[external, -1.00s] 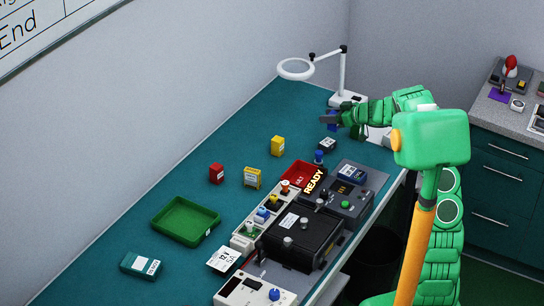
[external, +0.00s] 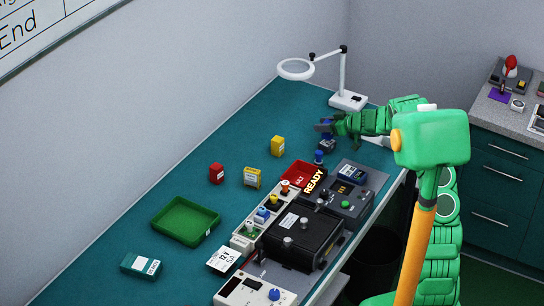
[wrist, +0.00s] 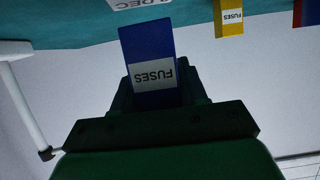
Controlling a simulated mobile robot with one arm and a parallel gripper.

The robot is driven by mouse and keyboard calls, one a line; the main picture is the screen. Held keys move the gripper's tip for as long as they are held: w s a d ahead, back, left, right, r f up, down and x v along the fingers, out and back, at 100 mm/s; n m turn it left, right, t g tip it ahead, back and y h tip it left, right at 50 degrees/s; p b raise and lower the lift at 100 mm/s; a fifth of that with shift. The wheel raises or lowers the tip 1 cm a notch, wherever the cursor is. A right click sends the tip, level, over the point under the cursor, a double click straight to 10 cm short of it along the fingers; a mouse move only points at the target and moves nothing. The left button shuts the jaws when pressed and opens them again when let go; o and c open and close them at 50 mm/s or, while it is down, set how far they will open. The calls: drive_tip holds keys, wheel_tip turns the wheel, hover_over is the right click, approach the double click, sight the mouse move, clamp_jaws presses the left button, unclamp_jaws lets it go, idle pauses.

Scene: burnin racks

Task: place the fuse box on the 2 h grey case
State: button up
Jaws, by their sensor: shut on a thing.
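My gripper (external: 325,128) is shut on a blue fuse box (wrist: 147,45), whose white label reads FUSES in the wrist view. In the external view the fuse box is small and partly hidden by my fingers. A small dark grey case (external: 327,146) stands on the teal bench right below my gripper, partly covered. I cannot tell whether the box touches it. A pale lettered surface (wrist: 138,4) shows at the top edge of the wrist view, just beyond the box.
A yellow box (external: 277,146), another yellow box (external: 252,178) and a red box (external: 216,174) stand to the left. A magnifier lamp (external: 346,99) stands behind. A green tray (external: 160,226) is farther left.

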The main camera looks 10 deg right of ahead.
drive_tip(key=shift+f, duration=0.9)
drive_tip(key=shift+f, duration=0.15)
drive_tip(key=o, duration=1.1)
drive_tip(key=shift+c, duration=0.2)
drive_tip(key=shift+s+d+r, duration=0.3)
drive_tip(key=shift+r, duration=0.1)
drive_tip(key=v, duration=1.1)
